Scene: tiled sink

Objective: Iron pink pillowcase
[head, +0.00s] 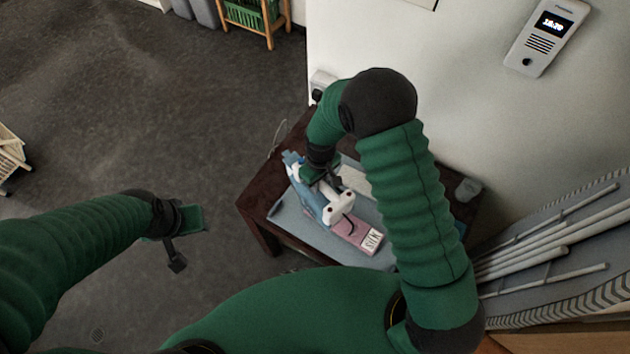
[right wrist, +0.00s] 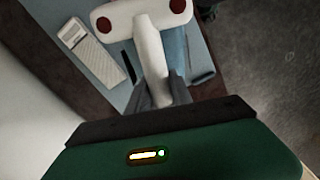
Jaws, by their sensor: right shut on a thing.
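Whether the iron touches the cloth is unclear. My left gripper (head: 180,240) is empty and open above the floor, left of the table.
A long pale object (right wrist: 92,48) lies on the mat in the right wrist view. A grey cup-like object (head: 467,189) stands at the table's far right.

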